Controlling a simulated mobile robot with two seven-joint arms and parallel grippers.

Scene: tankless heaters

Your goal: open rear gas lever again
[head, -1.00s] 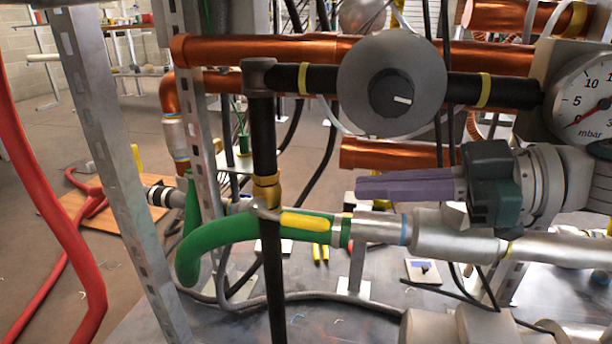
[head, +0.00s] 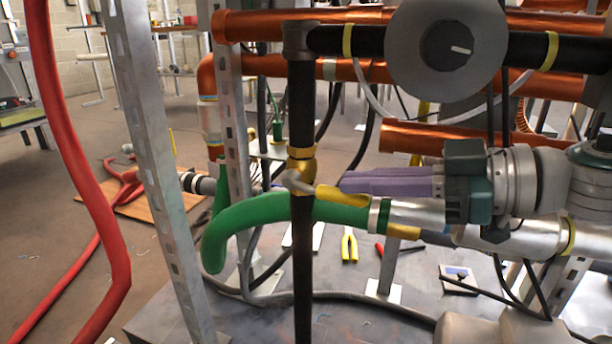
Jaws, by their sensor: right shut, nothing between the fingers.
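A yellow-handled lever (head: 343,196) sits on a brass valve (head: 301,162) in the black vertical gas pipe (head: 303,240). The lever points right and slightly down, across the pipe. My right gripper (head: 346,182) comes in from the right, with purple fingers shut and nothing between them. Its fingertips appear just above and behind the lever handle; I cannot tell whether they touch it. My left gripper is not in view.
A green hose (head: 250,217) curves just below the lever. Copper pipes (head: 350,22) and a grey round regulator (head: 445,48) are above. Slotted metal posts (head: 160,170) and a red hose (head: 85,190) stand left. Yellow-handled pliers (head: 350,248) lie on the bench.

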